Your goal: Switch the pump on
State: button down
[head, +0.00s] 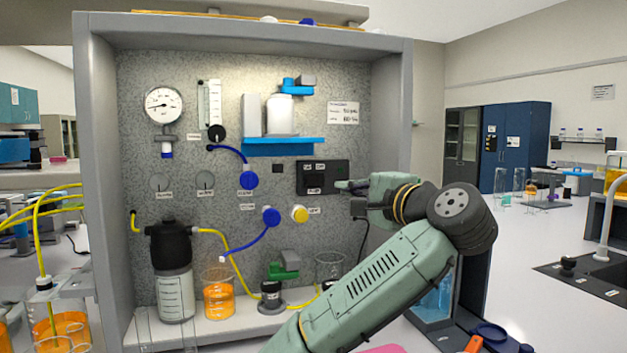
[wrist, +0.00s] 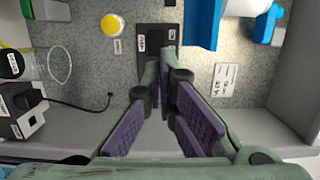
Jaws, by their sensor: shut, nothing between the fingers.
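A black control box (head: 322,177) with small white labels is fixed on the speckled panel. It also shows at the top of the wrist view (wrist: 150,38). The labels are too small to read, and I cannot tell the switch's position. My gripper (head: 345,186) points at the panel at the box's lower right edge. In the wrist view my gripper (wrist: 161,62) has its fingertips close together over the box's near end, covering part of it. The fingers are shut and hold nothing. I cannot tell whether they touch the box.
A yellow knob (head: 300,213) and a blue knob (head: 271,216) sit below the box. A blue shelf (head: 284,147) with a white container juts out above. An orange-filled beaker (head: 218,299) and a black-topped vessel (head: 173,275) stand on the rig's base. A cable hangs right of the box.

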aim_at(309, 178)
jog(key=p+x, duration=0.6)
jog(key=x, duration=0.7)
jog(key=shift+w+a+f, duration=0.1)
jog(key=shift+w+a, duration=0.2)
jog(key=shift+w, duration=0.2)
